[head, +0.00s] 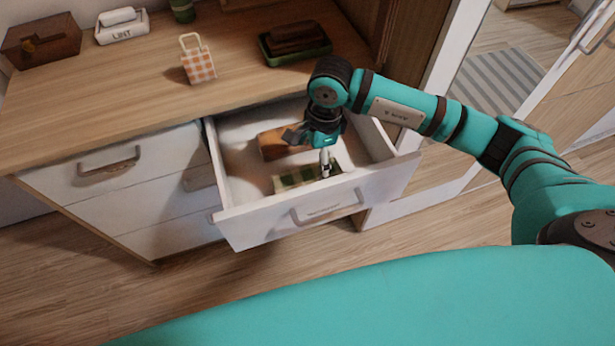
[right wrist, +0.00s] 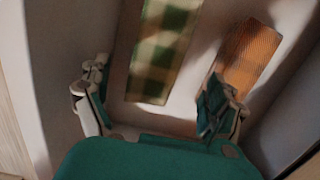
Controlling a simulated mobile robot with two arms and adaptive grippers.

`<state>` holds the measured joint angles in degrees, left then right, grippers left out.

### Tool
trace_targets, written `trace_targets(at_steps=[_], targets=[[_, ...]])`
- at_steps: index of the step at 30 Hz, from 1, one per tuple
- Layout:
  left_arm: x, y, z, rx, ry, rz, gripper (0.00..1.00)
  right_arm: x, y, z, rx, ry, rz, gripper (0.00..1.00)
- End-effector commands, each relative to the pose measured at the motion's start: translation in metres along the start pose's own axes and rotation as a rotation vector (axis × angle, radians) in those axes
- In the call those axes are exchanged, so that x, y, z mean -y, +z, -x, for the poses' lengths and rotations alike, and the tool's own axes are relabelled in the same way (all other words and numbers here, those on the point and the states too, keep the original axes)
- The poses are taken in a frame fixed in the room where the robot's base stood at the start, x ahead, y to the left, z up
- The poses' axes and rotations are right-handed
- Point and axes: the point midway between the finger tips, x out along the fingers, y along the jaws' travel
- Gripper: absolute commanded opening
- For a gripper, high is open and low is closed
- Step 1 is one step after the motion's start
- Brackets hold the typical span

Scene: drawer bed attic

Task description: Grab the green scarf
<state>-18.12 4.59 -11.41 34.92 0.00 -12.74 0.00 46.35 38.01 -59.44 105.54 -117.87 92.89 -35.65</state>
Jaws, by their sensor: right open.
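The green checked scarf (head: 296,179) lies flat in the open drawer, near its front wall. It also shows in the right wrist view (right wrist: 160,52), ahead of the fingers and between their lines. My right gripper (head: 309,150) is over the drawer, pointing down, and hides part of the scarf. In the right wrist view my right gripper (right wrist: 150,108) has its two fingers spread with nothing between them. I cannot tell how high it is above the scarf. My left gripper is not in view.
The open drawer (head: 325,206) also holds an orange-brown folded cloth (head: 272,144) behind the scarf. The dresser top (head: 130,95) bears a checked bag (head: 197,62), a green tray (head: 296,50), a LINT box (head: 122,27) and a brown box (head: 42,42). A cabinet stands at right.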

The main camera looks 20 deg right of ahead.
Motion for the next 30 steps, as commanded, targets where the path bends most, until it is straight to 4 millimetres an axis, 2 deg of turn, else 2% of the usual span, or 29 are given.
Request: trace_targets(at_steps=[4, 8, 16, 19, 26, 30], targets=[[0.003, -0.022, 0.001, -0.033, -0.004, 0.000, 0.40, 0.000, 0.000, -0.013, 0.000, 0.000, 0.001, 0.92], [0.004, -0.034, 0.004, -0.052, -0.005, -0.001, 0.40, 0.000, 0.002, -0.021, 0.000, 0.002, 0.001, 0.92], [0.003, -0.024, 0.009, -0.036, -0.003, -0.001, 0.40, 0.002, 0.005, -0.060, 0.000, 0.003, -0.001, 0.92], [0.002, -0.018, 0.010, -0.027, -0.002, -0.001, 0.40, 0.003, 0.006, -0.066, 0.001, 0.000, 0.001, 0.92], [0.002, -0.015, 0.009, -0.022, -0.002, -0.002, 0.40, 0.003, 0.005, -0.067, 0.000, -0.001, 0.001, 0.92], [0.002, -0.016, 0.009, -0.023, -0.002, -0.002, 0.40, 0.003, 0.005, -0.067, 0.000, -0.001, 0.001, 0.74]])
